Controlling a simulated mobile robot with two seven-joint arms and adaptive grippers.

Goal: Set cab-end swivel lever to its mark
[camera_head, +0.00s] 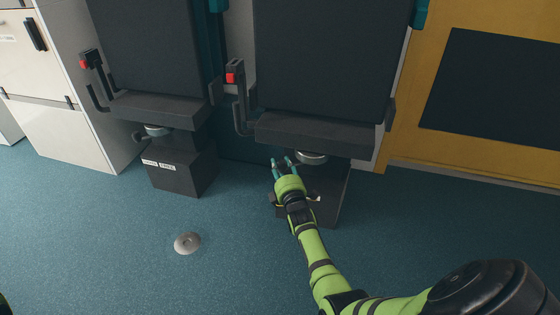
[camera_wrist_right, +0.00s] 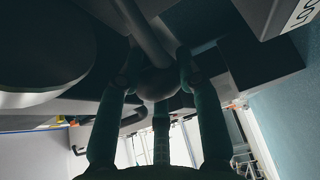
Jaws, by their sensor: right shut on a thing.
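My right gripper (camera_head: 282,165) is at the swivel under the right-hand seat, and its fingers also show in the right wrist view (camera_wrist_right: 157,90). It is shut on the round knob of a swivel lever (camera_wrist_right: 158,84), whose rod (camera_wrist_right: 145,35) runs up and away from the knob. In the head view my gripper hides most of this lever and part of the seat's pedestal (camera_head: 330,195). The left-hand seat has a similar small lever (camera_head: 139,136) beside its round swivel. I cannot make out the mark for the held lever. My left gripper is not in view.
The right-hand seat cushion (camera_head: 310,130) overhangs my gripper closely. The left pedestal (camera_head: 180,170) carries white labels. A round floor fitting (camera_head: 187,242) lies on open blue floor. A yellow-framed panel (camera_head: 490,90) stands at right, white cabinets (camera_head: 65,130) at left.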

